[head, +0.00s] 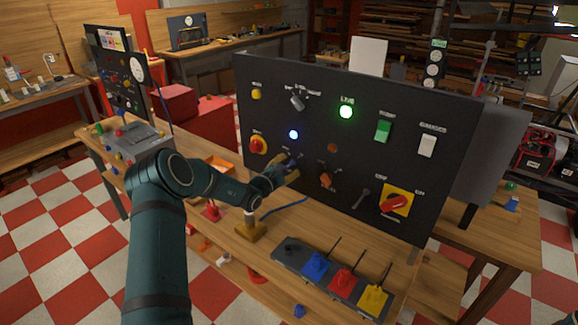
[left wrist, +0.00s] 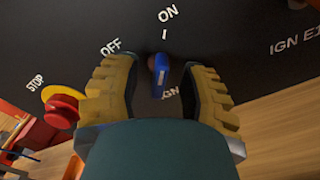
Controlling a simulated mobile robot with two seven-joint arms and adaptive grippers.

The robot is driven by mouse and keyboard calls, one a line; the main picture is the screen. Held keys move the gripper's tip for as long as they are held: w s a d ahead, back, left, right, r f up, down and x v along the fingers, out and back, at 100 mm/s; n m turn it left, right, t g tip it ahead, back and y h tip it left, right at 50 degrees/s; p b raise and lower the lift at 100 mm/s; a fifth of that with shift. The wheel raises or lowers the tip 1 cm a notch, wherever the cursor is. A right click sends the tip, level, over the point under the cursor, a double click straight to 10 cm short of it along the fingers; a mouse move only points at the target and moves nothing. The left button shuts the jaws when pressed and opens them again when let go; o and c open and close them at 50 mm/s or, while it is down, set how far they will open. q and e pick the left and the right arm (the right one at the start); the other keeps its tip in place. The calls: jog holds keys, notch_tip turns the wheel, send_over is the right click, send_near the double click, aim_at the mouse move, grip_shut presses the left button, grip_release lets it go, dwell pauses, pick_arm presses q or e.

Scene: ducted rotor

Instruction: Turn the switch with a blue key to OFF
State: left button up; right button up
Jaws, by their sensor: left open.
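The blue key (left wrist: 160,75) sits in its switch on the black panel (head: 310,90). In the left wrist view its long side runs roughly in line with the ON mark above it; the OFF label (left wrist: 110,47) is up and left of it. My left gripper (head: 288,168) is at the panel, its yellow ridged fingers (left wrist: 160,95) open on both sides of the key. In the head view the gripper mostly hides the key. My right gripper is out of view.
A red stop button (left wrist: 62,108) is beside the left finger. The panel also carries a green lit LIVE lamp (head: 346,112), a lit blue lamp (head: 293,134), an orange switch (head: 325,180) and a red-yellow rotary switch (head: 396,202).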

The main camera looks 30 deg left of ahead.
pick_arm(q)
jog(key=shift+w, duration=0.45)
grip_shut()
jog(key=shift+s, duration=0.1)
